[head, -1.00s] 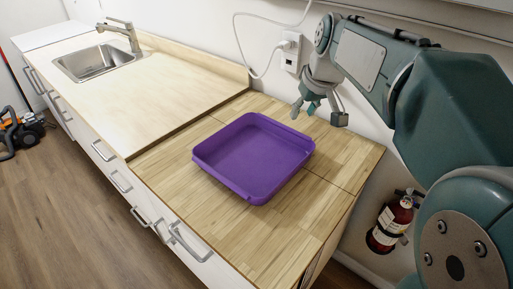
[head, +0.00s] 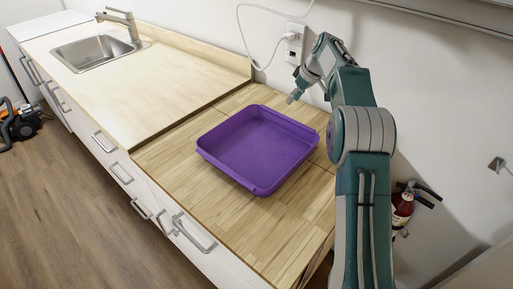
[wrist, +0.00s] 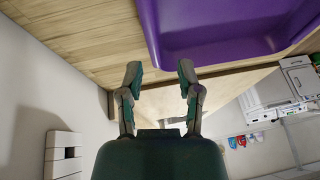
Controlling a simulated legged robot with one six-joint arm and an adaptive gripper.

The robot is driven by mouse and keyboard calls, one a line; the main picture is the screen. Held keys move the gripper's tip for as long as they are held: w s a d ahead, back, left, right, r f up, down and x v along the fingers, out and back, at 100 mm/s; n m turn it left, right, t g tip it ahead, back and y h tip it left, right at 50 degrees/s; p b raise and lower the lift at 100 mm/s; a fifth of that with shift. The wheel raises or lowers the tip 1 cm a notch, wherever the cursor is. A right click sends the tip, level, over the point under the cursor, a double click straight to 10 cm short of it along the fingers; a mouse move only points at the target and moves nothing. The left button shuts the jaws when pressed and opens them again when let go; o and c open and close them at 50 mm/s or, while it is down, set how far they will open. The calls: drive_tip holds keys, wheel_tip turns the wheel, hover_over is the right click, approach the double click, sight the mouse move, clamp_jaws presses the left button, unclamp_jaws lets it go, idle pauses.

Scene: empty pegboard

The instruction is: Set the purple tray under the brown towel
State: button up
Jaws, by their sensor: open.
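The purple tray (head: 257,150) is empty and lies on the wooden section of the counter in the head view. Part of it also shows at the top of the wrist view (wrist: 215,32). My gripper (wrist: 160,78) is open, with nothing between its fingers. In the head view my gripper (head: 292,97) is above the counter near the tray's far edge, partly hidden by my arm. It appears apart from the tray. I see no brown towel in either view.
The wooden counter (head: 280,222) is clear in front of the tray. A pale countertop (head: 130,85) with a sink (head: 95,52) extends to the left. A plugged-in white cable (head: 262,66) hangs by the wall. A fire extinguisher (head: 402,207) is at the right.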

sight(285, 117)
drive_tip(key=shift+w+d+f, duration=0.2)
drive_tip(key=shift+w+f, duration=0.2)
drive_tip(key=shift+f, duration=0.3)
drive_tip(key=x, duration=0.5)
drive_tip(key=shift+w+d+f, duration=0.15)
drive_tip(key=shift+d+f, duration=0.1)
drive_tip(key=shift+f, duration=0.15)
drive_tip(key=shift+a+f, duration=0.25)
drive_tip(key=x, duration=0.5)
drive_tip(key=shift+s+f, duration=0.1)
drive_tip(key=shift+s, duration=0.15)
clamp_jaws()
